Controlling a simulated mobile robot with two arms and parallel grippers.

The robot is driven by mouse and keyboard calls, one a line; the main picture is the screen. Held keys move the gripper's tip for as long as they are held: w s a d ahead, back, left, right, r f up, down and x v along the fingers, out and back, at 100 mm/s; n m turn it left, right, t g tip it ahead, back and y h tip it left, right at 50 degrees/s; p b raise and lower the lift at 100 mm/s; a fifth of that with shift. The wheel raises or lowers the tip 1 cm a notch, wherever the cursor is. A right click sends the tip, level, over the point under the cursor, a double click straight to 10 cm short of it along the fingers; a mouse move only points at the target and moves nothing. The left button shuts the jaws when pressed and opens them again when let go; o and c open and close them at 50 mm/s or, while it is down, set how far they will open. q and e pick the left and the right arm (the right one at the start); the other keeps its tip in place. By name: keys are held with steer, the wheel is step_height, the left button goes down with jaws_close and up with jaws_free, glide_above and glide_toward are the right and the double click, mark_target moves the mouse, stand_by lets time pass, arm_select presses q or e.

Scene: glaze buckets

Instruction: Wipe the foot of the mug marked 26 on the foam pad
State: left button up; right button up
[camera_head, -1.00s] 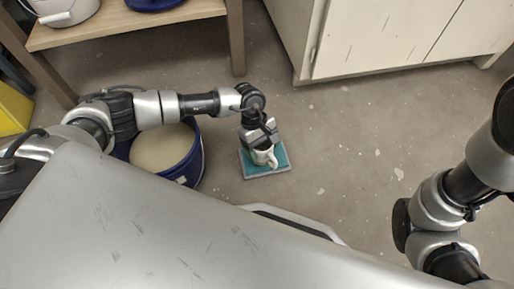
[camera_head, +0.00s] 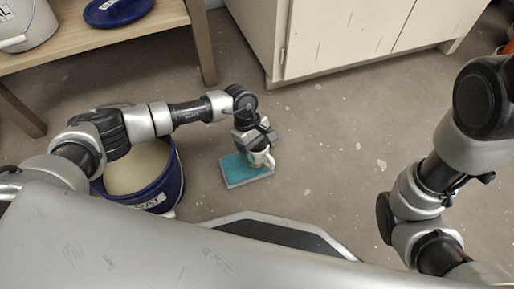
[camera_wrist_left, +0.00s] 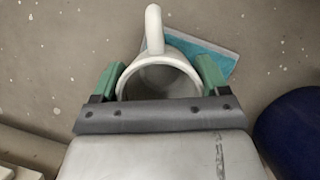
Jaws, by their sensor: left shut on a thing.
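My left gripper (camera_head: 257,146) is shut on a pale mug (camera_head: 264,159). It holds the mug over the right end of the teal foam pad (camera_head: 238,167), which lies in a grey tray on the floor. In the left wrist view the mug (camera_wrist_left: 158,75) sits mouth towards the camera between the two green fingers, its handle pointing up in the picture. The pad (camera_wrist_left: 205,57) shows behind it. The foot is hidden, and I cannot tell whether it touches the pad. No number is readable on the mug. My right gripper is out of view; only the right arm shows.
A blue bucket (camera_head: 168,190) of cream glaze stands left of the pad, under my left arm. A wooden shelf (camera_head: 150,33) with a white bucket (camera_head: 28,25) and a blue lid (camera_head: 118,10) is at the back left. A cream cabinet (camera_head: 345,40) stands behind. Floor to the right is clear.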

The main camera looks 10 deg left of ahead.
arm_select(q)
step_height(320, 180, up, 7)
steer(key=p, duration=0.5)
